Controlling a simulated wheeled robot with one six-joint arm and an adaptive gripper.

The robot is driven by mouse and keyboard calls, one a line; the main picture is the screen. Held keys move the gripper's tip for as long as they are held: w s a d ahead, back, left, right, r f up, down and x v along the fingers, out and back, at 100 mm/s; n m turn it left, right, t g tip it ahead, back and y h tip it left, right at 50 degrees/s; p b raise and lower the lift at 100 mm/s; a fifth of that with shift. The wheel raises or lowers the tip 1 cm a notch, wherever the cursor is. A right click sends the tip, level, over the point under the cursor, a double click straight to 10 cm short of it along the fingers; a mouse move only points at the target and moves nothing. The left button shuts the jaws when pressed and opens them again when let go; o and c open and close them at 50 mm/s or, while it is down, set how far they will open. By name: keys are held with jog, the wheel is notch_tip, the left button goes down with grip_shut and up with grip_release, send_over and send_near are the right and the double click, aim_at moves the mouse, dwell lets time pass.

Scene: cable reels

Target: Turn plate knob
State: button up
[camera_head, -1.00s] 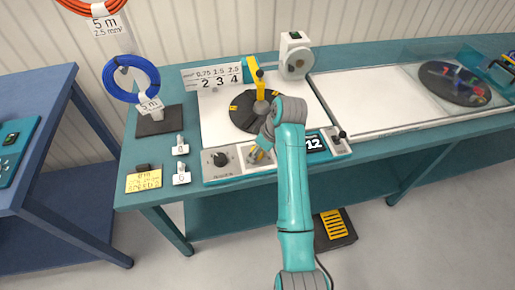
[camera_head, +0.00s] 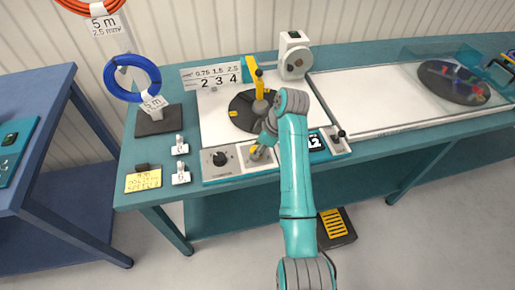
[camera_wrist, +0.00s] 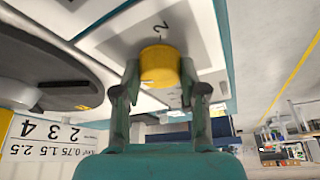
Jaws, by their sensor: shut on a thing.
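The yellow plate knob (camera_wrist: 159,66) sits between the two fingers of my gripper (camera_wrist: 160,88) in the wrist view, with a finger against each side. A printed 2 shows on the grey panel beyond it. In the head view my gripper (camera_head: 258,152) reaches down to the machine's front panel. Only a little of the yellow knob (camera_head: 253,149) shows there, the rest being hidden by the fingers. The dark round plate (camera_head: 243,122) lies behind the panel, and its edge also shows in the wrist view (camera_wrist: 45,80).
A black knob (camera_head: 219,158) is left of my gripper on the panel. A display (camera_head: 315,142) is to the right, partly covered by my arm. A yellow upright arm (camera_head: 256,80) stands over the plate. A blue cable coil (camera_head: 132,78) hangs at left.

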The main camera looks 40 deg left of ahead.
jog(key=n, duration=0.2)
jog(key=n+g+h, duration=0.1)
jog(key=n, duration=0.2)
jog(key=shift+w+g, duration=0.15)
jog(key=shift+g, duration=0.15)
